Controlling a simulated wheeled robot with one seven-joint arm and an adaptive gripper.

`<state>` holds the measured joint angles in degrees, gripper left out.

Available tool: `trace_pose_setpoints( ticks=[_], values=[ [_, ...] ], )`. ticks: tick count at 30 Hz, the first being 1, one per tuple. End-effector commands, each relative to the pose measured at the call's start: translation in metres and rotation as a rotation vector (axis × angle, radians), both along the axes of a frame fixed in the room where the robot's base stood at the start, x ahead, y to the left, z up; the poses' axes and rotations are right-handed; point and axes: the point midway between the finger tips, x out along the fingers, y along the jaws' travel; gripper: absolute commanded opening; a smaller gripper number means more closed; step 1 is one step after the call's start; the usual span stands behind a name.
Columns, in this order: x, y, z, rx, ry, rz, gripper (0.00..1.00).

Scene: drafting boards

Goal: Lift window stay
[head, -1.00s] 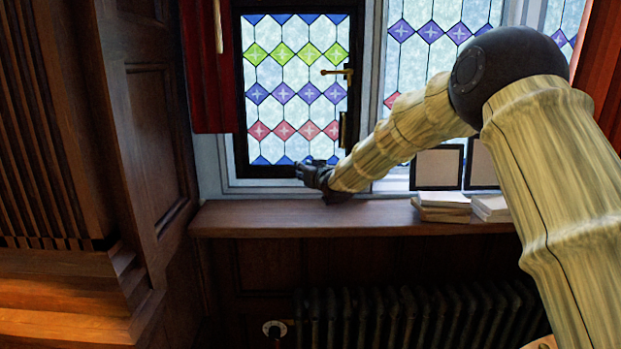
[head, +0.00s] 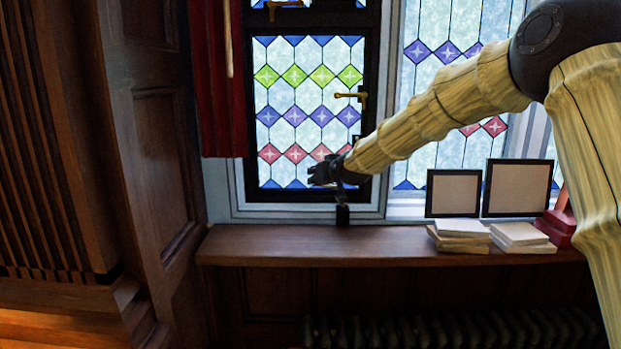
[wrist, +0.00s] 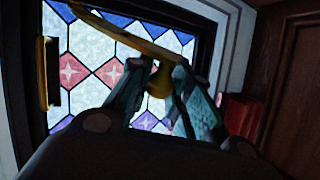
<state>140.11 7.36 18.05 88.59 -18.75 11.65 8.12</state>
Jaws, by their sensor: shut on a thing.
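The window stay (wrist: 128,40) is a brass bar that slants across the upper middle of the wrist view, in front of the leaded casement. My gripper (wrist: 160,78) is shut on the stay, with its fingers on either side of a brass part under the bar. In the head view my gripper (head: 326,172) is at the lower edge of the dark-framed casement (head: 247,110), above the sill. The stay cannot be made out there, hidden by my gripper. A small dark post (head: 342,214) stands on the sill just below my gripper.
The wooden sill (head: 290,245) is clear at the left. Two dark picture frames (head: 453,193) and stacks of pale books (head: 460,238) stand at its right. A brass window handle (head: 350,95) is above my gripper. A red curtain (head: 215,100) hangs at the left.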

Motion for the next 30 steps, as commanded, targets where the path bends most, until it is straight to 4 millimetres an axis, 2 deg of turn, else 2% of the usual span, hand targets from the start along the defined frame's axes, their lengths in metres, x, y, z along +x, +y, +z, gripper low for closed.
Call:
trace_pose_setpoints(
  ticks=[5,6,9,20,25,30],
  values=[
    [0.001,0.0,0.001,0.001,-0.003,0.0,0.0],
    [0.001,0.0,0.001,0.001,-0.003,0.0,0.27],
    [0.0,0.0,0.001,0.001,-0.003,0.0,0.43],
    [-0.001,-0.001,0.001,0.001,-0.002,0.0,0.43],
    [-0.013,-0.005,0.007,0.001,-0.002,0.0,0.43],
    [-0.035,-0.015,0.018,0.001,-0.003,0.0,0.43]
  ],
)
